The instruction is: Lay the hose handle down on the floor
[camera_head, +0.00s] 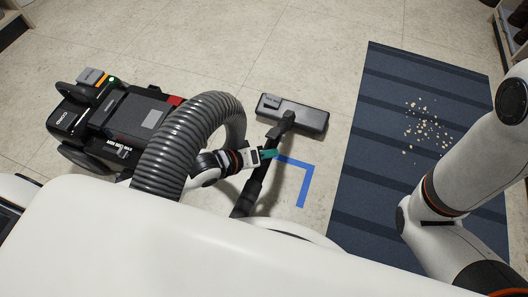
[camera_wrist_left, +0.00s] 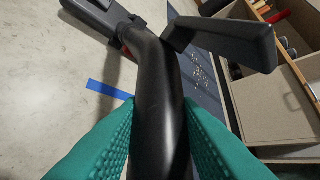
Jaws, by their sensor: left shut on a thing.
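The black hose handle (camera_wrist_left: 160,95) is a curved tube between the teal fingers of my left gripper (camera_wrist_left: 158,140), with a side grip branching off to the upper right in the left wrist view. My left gripper (camera_head: 268,154) is shut on it in the head view, above the floor. The black tube (camera_head: 256,180) there slants from the lower left up to a wide floor nozzle (camera_head: 293,114). A ribbed grey hose (camera_head: 170,145) arches from the vacuum side and partly hides my left arm. My right gripper is out of view; only my right arm shows at the right.
The vacuum body (camera_head: 125,118) stands on the left. A blue corner mark (camera_head: 304,182) is taped on the pale floor beside the tube. A dark striped mat (camera_head: 385,120) with scattered crumbs (camera_head: 427,128) lies on the right. Bare floor (camera_head: 290,45) is clear behind the nozzle.

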